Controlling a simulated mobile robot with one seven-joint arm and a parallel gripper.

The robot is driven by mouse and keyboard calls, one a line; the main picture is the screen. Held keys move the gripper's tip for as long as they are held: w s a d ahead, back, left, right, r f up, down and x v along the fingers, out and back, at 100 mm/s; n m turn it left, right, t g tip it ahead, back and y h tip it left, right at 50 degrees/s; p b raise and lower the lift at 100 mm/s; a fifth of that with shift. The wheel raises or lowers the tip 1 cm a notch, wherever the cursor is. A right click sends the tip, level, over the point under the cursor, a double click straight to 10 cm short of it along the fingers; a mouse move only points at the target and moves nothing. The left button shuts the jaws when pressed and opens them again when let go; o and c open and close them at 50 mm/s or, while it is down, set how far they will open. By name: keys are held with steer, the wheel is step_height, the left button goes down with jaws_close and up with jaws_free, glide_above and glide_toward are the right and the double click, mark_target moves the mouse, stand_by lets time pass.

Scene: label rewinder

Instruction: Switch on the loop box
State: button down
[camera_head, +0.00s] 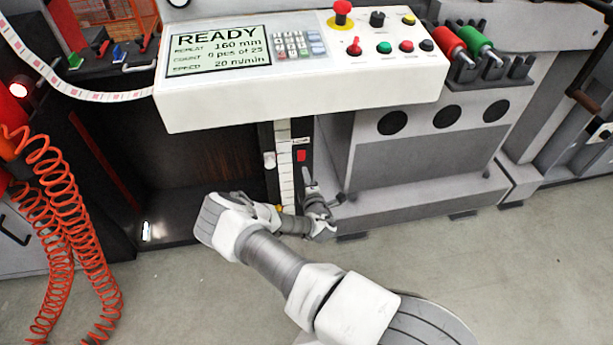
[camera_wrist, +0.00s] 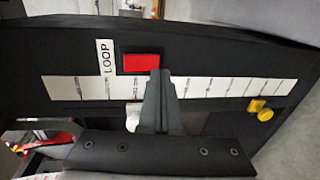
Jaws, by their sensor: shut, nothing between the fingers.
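The loop box is a dark upright panel under the control console, with a white scale strip (camera_head: 285,160) down its front. Its red switch (camera_head: 301,155) sits beside the strip; in the wrist view the red switch (camera_wrist: 140,62) is next to a white LOOP label (camera_wrist: 105,57). My gripper (camera_head: 308,178) is just below the switch in the head view, shut and empty. In the wrist view my gripper's fingertips (camera_wrist: 160,76) overlap the switch's edge. I cannot tell whether they touch it. The switch's on or off position cannot be read.
The console screen (camera_head: 218,50) reads READY above. A grey cabinet (camera_head: 425,150) stands to the right. Orange coiled hoses (camera_head: 60,200) hang at left.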

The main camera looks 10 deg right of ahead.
steer(key=s+f+p, duration=0.1)
steer(key=s+p, duration=0.1)
steer(key=s, duration=0.8)
steer(key=shift+f+p, duration=0.3)
steer(key=shift+p, duration=0.05)
steer(key=shift+s, duration=0.15)
